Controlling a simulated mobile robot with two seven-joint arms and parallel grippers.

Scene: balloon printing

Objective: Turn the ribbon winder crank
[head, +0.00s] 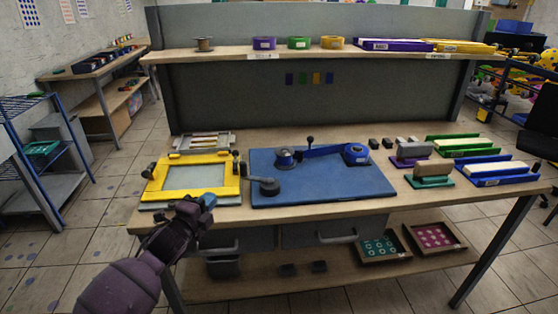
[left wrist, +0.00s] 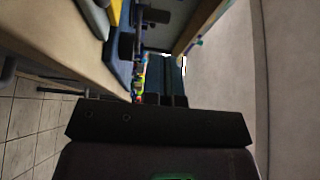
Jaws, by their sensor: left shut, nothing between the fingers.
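The ribbon winder (head: 325,185) is a blue board on the bench, with a blue reel post (head: 284,159) and a blue bar leading to a blue spool (head: 355,154). A dark crank (head: 268,187) with a short arm and knob sits at its left front side. My left gripper (head: 208,200) is in front of the yellow frame, left of the crank and apart from it. The crank cannot be made out clearly in the left wrist view. My right gripper is not in view.
A yellow printing frame (head: 191,204) lies left of the winder. Coloured squeegees and trays (head: 493,183) fill the bench's right side. A shelf (head: 350,52) with ribbon rolls runs above. Drawer handles (head: 338,238) stick out below the front edge.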

